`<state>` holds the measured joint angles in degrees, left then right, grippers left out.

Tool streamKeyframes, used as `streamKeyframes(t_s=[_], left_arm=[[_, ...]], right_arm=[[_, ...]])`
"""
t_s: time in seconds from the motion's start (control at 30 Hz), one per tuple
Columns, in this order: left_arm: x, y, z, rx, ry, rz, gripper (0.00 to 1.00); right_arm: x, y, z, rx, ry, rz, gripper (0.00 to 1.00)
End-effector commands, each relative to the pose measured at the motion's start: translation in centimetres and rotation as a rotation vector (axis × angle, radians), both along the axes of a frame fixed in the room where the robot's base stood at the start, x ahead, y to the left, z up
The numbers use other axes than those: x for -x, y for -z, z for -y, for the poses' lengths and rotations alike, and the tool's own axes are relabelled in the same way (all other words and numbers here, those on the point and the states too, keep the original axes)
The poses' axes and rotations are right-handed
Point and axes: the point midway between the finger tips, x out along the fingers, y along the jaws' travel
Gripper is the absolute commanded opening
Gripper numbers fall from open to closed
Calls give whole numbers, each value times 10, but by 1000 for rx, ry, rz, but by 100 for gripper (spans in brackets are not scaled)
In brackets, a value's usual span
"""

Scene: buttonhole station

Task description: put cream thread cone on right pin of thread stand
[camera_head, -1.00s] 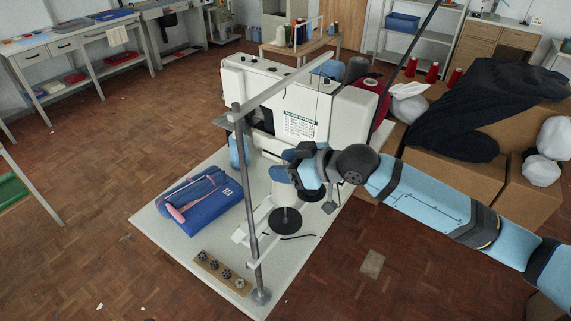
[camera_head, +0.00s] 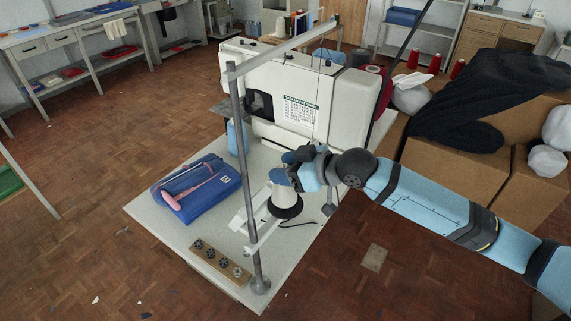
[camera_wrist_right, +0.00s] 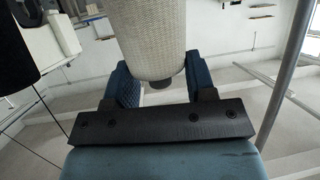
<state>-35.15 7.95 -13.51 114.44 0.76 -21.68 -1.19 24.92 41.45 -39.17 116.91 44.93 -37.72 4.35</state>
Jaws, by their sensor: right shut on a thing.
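My right gripper (camera_head: 287,172) comes in from the right and is shut on the cream thread cone (camera_head: 284,192). The stand has a grey upright pole (camera_head: 242,150), a top bar (camera_head: 285,50) and a pale lower bar (camera_head: 262,232). In the right wrist view the cone (camera_wrist_right: 150,38) fills the top middle, beyond the gripper (camera_wrist_right: 163,86). My left gripper is not in view.
The white sewing machine (camera_head: 310,100) stands behind the cone. A blue case with a pink item (camera_head: 215,190) lies left of the pole. A wooden strip with several dark knobs (camera_head: 220,262) lies at the table's front. Cardboard boxes (camera_head: 450,165) stand at right.

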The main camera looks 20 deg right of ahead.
Motion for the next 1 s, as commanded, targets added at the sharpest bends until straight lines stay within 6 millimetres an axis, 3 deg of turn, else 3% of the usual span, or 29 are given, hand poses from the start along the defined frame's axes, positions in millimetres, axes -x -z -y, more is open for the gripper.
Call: streamKeyframes(t_s=[1.0], left_arm=[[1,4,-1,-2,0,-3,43]], right_arm=[[0,9,0,-1,0,1,11]])
